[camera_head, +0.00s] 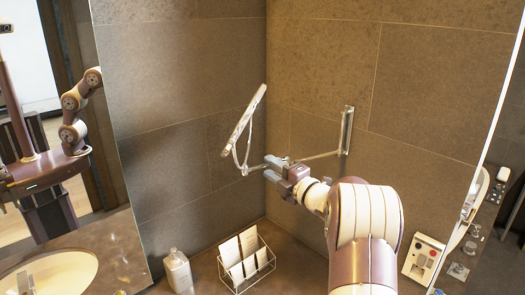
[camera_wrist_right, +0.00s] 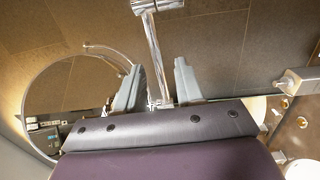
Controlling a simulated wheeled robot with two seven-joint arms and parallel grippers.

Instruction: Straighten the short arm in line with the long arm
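A round vanity mirror (camera_head: 243,127) stands off the tiled corner, seen nearly edge-on, and also shows at the left of the right wrist view (camera_wrist_right: 75,92). Its chrome long arm (camera_head: 321,155) runs from a wall plate (camera_head: 347,130) towards my gripper. The short arm (camera_head: 256,168) runs from the mirror's yoke to the gripper, at an angle to the long arm. The joint between them is mostly hidden by my right gripper (camera_head: 271,168). In the wrist view, the fingers (camera_wrist_right: 156,86) are apart, with the long arm (camera_wrist_right: 161,50) showing between them. Contact cannot be told. My left gripper is out of view.
A wire rack with white cards (camera_head: 246,259) and a bottle (camera_head: 178,271) stand on the counter below. A large wall mirror (camera_head: 165,110) at the left reflects my body. A wall-mounted white panel (camera_head: 424,257) is at the lower right.

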